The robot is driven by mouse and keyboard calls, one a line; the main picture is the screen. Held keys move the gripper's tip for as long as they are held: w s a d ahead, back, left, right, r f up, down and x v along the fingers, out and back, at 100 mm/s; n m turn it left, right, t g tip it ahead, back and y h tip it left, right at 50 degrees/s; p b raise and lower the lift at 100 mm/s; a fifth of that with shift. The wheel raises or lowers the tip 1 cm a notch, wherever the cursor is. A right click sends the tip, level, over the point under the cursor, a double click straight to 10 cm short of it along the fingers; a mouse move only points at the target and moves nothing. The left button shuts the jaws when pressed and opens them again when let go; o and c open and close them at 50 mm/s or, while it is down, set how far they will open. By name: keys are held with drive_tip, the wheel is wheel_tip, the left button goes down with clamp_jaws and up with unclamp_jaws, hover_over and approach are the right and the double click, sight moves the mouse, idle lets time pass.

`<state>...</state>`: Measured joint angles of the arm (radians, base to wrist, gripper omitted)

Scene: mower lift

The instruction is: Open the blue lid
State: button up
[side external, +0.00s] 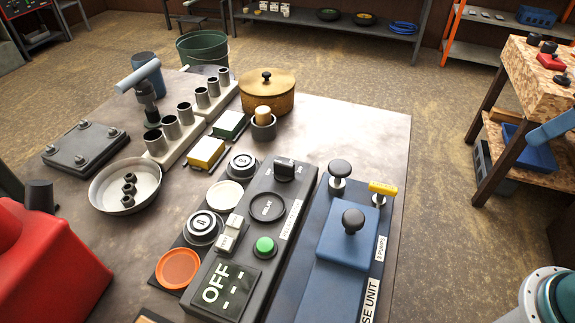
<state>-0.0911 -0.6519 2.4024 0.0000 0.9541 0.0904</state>
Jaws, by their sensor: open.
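The blue lid (338,250) is a raised square blue plate with a black round knob (353,220) on top. What is under the lid is hidden. A second black knob (340,168) and a yellow handle (382,188) stand on the unit behind the lid. My gripper is not in view.
Left of the blue unit is a dark control box (255,215) with a green button and an "OFF" display. The table's right strip (375,130) is clear.

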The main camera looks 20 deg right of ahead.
drive_tip(key=w+a+r+g, duration=0.2)
drive_tip(key=w+a+r, duration=0.1)
drive_tip(key=w+a, duration=0.3)
drive_tip(key=g, duration=0.3)
hover_over(355, 217)
drive_tip(key=shift+f, duration=0.1)
wheel_tip(355, 217, down, 14)
drive_tip(key=shift+r, duration=0.15)
idle(0.4)
